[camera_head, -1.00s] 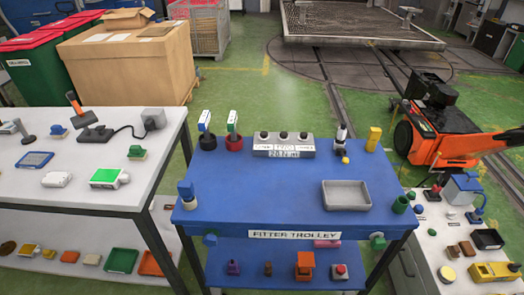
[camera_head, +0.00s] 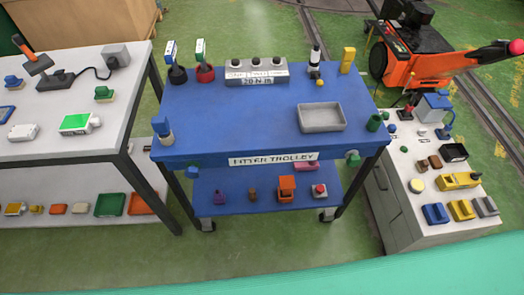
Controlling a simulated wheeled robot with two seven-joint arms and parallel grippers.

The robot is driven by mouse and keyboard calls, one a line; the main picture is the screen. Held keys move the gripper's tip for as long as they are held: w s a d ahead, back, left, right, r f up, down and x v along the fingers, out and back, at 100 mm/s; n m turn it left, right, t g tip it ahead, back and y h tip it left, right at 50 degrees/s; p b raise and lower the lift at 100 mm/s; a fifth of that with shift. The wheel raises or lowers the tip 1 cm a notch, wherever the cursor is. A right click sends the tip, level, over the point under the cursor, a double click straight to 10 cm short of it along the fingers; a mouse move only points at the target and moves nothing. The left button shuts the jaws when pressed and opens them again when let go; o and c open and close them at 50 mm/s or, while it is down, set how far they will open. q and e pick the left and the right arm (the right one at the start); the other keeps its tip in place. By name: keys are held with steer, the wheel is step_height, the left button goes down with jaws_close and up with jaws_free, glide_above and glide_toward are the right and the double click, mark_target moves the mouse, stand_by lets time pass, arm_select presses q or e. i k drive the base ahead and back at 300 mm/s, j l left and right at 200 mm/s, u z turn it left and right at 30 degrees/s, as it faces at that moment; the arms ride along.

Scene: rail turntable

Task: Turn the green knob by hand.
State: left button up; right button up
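A green knob (camera_head: 353,158) sits at the right end of the front edge of the blue fitter trolley (camera_head: 235,120), beside the trolley's label. A blue knob (camera_head: 193,171) sits at the left end of the same edge. Neither of my grippers is in view.
The trolley top holds a grey tray (camera_head: 321,117), a grey torque box (camera_head: 257,71) and several tools. The white table (camera_head: 60,150) stands close at left, a grey cabinet (camera_head: 398,205) at right. Green floor (camera_head: 260,240) is clear in front.

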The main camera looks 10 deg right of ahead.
mark_target(354, 159)
steer(key=z, duration=1.15)
